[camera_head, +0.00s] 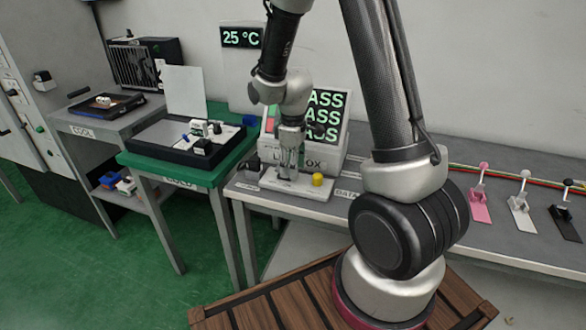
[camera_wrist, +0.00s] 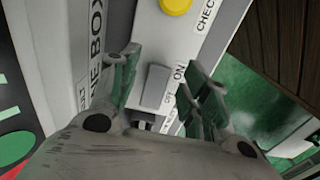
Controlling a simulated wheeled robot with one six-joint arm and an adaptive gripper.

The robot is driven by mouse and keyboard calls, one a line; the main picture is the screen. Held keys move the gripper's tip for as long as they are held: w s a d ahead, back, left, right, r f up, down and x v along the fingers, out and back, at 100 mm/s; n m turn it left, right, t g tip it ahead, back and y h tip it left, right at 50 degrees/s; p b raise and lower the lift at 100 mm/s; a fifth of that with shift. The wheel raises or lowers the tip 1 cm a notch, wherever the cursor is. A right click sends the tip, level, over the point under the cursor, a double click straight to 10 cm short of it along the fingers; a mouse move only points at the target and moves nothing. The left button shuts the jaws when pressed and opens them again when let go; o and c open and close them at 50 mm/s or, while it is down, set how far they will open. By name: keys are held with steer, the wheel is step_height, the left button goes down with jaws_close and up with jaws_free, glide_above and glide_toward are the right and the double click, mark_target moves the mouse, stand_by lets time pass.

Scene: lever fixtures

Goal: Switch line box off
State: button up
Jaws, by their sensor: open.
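The line box (camera_head: 328,150) is a white unit with a lit screen reading "PASS" in several rows. Its base plate carries a round yellow button (camera_head: 318,180), which also shows at the top of the wrist view (camera_wrist: 176,5). In the wrist view a grey rectangular switch (camera_wrist: 155,88) stands on the plate beside an "ON" and "OFF" label (camera_wrist: 175,85). My gripper (camera_head: 289,165) is over the plate, pointing down. In the wrist view its open fingers (camera_wrist: 162,78) stand either side of the switch. I cannot tell whether they touch it, or which way it is set.
A green table (camera_head: 190,177) with a black device stands to the left, with a grey "COOL" stand (camera_head: 62,120) beyond. Pink (camera_head: 479,207), white (camera_head: 521,214) and black (camera_head: 565,225) lever fixtures stand on the grey bench at right. A small dark object (camera_head: 251,166) sits just left of the plate.

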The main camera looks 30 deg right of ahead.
steer(key=shift+f, duration=0.6)
steer(key=shift+c, duration=0.4)
steer(key=c, duration=0.9)
steer(key=shift+w+a+r+g+h, duration=0.1)
steer(key=shift+w+a+g+h, duration=0.05)
steer(key=shift+g+h, duration=0.25)
steer(key=shift+w+a+r+g+h, duration=0.1)
steer(key=shift+a+g+h, duration=0.05)
steer(key=shift+g+h, duration=0.25)
steer(key=shift+c, duration=0.2)
steer(key=shift+w+a+r+g+h, duration=0.1)
steer(key=shift+r+g+h, duration=0.05)
steer(key=shift+g+h, duration=0.35)
steer(key=shift+w+r+g+h, duration=0.1)
steer(key=shift+r+g+h, duration=0.05)
steer(key=shift+g+h, duration=0.35)
steer(key=o, duration=1)
